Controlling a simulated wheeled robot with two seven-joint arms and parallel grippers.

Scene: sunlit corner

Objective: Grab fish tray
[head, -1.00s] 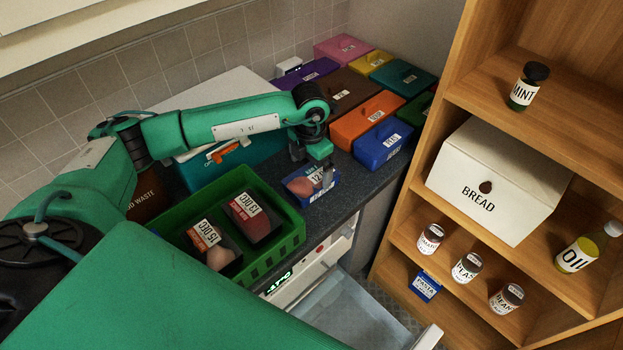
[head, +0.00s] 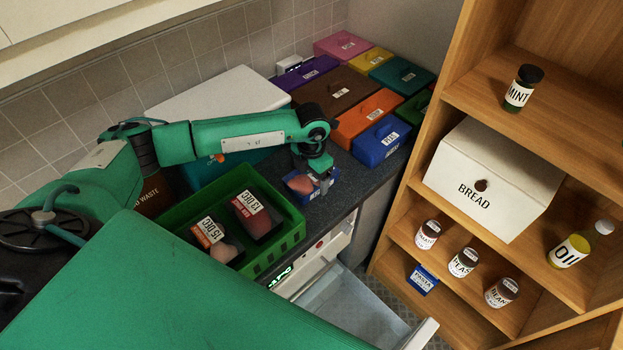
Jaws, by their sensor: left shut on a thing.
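A small blue-edged tray (head: 303,195) with a pinkish piece of food in it is at the counter's front edge, just right of the green crate; I take it to be the fish tray. My left gripper (head: 322,182) reaches down onto its right side and is shut on it. The fingers partly cover the tray and its label. I cannot tell whether the tray is lifted off the counter. My right gripper is not in view.
The green crate (head: 279,246) holds trays labelled 15 DEC (head: 208,231) and 13 DEC (head: 248,204). Several coloured boxes stand behind. An open drawer (head: 352,303) juts out below the counter. A wooden shelf (head: 411,207) with a bread box (head: 490,180) and jars stands right.

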